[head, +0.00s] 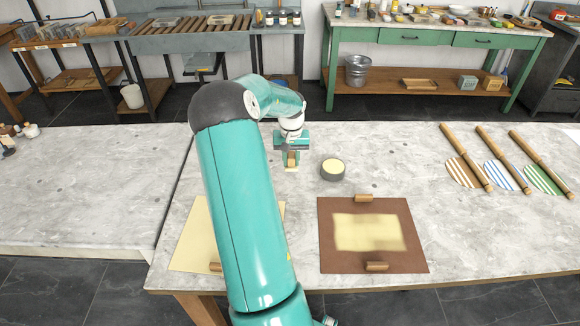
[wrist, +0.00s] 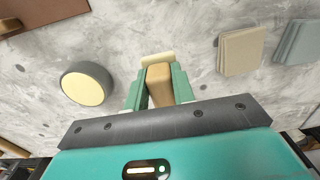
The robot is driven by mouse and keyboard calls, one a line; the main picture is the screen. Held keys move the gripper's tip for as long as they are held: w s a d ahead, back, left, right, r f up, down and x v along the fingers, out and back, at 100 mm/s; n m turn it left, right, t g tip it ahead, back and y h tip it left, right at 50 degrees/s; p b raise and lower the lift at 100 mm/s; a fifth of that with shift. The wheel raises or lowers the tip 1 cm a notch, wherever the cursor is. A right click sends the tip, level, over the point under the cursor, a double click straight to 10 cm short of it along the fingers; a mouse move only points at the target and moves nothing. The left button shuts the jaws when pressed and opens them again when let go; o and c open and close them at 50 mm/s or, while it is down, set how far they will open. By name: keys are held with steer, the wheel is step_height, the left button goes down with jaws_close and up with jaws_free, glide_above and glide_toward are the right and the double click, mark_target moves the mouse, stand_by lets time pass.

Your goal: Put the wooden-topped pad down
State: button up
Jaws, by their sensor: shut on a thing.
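My gripper (head: 291,148) is shut on the wooden-topped pad (head: 291,160), over the back part of the stone-topped table (head: 420,190). In the wrist view the pad's wooden top (wrist: 159,86) sits between the two green fingers, with a pale cream edge (wrist: 157,57) showing beyond it. The pad looks upright and close to the tabletop; I cannot tell whether it touches. A round dark dish with a pale yellow top (head: 332,168) stands just right of the gripper, apart from it. In the wrist view this dish (wrist: 88,84) is on the left.
A brown board (head: 330,255) with a pale yellow patch lies at front right of my arm. A cream sheet (head: 190,240) is partly hidden by my arm. Wooden rods (head: 466,155) lie at right. The wrist view shows beige squares (wrist: 242,50) and grey squares (wrist: 298,42).

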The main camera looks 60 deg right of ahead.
mark_target(290, 166)
steer(key=shift+w+d+f, duration=0.25)
steer(key=shift+d+f, duration=0.1)
steer(key=shift+f, duration=0.2)
steer(key=shift+w+d+f, duration=0.25)
steer(key=shift+d+f, duration=0.1)
steer(key=shift+f, duration=0.15)
steer(key=shift+w+f, duration=0.1)
steer(key=shift+f, duration=1.45)
steer(key=shift+f, duration=0.15)
steer(key=o, duration=0.9)
step_height(290, 166, up, 12)
steer(key=shift+r, duration=0.15)
